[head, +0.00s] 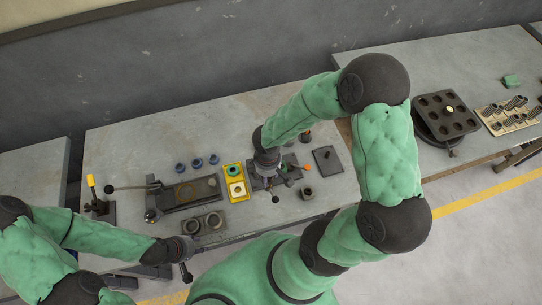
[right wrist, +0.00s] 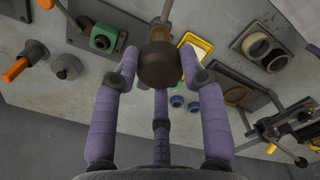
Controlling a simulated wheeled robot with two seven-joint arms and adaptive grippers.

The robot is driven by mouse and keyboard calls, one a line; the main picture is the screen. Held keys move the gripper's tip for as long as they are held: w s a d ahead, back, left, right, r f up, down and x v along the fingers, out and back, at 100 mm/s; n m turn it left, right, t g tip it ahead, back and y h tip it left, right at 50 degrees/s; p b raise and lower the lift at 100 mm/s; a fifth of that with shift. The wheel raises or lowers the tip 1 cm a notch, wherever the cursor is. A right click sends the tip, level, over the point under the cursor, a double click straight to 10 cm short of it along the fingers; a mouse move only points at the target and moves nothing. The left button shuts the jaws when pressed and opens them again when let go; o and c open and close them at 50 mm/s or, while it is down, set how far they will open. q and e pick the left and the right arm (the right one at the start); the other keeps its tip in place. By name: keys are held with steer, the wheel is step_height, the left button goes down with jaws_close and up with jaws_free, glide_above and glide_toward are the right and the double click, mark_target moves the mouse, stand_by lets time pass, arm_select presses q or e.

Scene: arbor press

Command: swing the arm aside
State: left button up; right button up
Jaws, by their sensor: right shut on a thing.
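My right gripper (head: 267,160) is over a dark fixture (head: 258,182) in the middle of the bench, and my arm hides much of it. In the right wrist view, its purple fingers (right wrist: 159,72) are closed around a dark brown round piece (right wrist: 158,66). What that piece joins to below is hidden.
Left are a dark press-like device (head: 185,192) with a lever, and a yellow-handled stand (head: 97,205). Blue rings (head: 197,163), a yellow tray (head: 235,170), a block with grey rings (head: 203,224) and a dark plate (head: 328,160) lie around. A second bench (head: 390,72) carries a dark tray.

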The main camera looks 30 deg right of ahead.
steer(key=shift+s+a+f, duration=0.1)
steer(key=shift+a, duration=0.15)
steer(key=shift+a+b, duration=0.3)
steer(key=shift+a, duration=0.5)
steer(key=o, duration=0.8)
steer(key=shift+w, duration=0.2)
